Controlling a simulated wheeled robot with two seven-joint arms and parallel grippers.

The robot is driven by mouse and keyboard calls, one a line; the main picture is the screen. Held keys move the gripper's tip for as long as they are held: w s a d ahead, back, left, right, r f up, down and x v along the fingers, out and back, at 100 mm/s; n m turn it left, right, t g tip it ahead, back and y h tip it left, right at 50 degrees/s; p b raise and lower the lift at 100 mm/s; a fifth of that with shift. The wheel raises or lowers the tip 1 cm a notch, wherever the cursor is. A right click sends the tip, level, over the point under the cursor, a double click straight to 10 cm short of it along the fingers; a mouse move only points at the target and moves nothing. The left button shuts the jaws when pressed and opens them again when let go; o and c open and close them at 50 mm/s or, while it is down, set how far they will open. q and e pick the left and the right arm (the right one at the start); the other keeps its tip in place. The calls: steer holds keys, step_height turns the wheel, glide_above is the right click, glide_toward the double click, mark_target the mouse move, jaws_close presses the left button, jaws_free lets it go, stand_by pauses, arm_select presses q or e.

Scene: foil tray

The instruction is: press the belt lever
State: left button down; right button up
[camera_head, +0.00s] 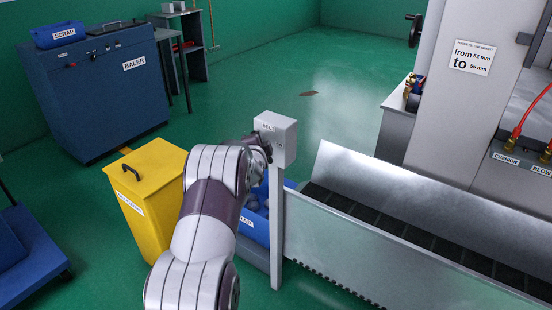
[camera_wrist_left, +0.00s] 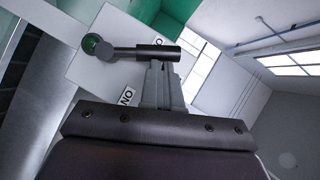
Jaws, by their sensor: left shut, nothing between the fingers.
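A pale grey control box (camera_head: 276,137) stands on a post at the left end of the conveyor in the head view. In the left wrist view the box face (camera_wrist_left: 100,62) carries a dark lever (camera_wrist_left: 135,53) with a green-centred pivot. The lever lies roughly level across the picture. My left gripper (camera_wrist_left: 159,66) is shut and empty, its fingertips at the lever's thick dark grip, overlapping it in view; I cannot tell whether they touch. In the head view my left arm hides most of the gripper and the lever. My right gripper is not in view.
The conveyor trough (camera_head: 400,238) runs right from the post. A blue bin (camera_head: 258,226) stands behind my arm, and a yellow bin (camera_head: 150,195) to its left. A blue baler (camera_head: 100,90) stands at the back left. Green floor (camera_head: 320,80) is open behind the box.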

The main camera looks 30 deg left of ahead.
arm_select(q)
steer(key=shift+a+r, duration=0.15)
steer(key=shift+a, duration=0.2)
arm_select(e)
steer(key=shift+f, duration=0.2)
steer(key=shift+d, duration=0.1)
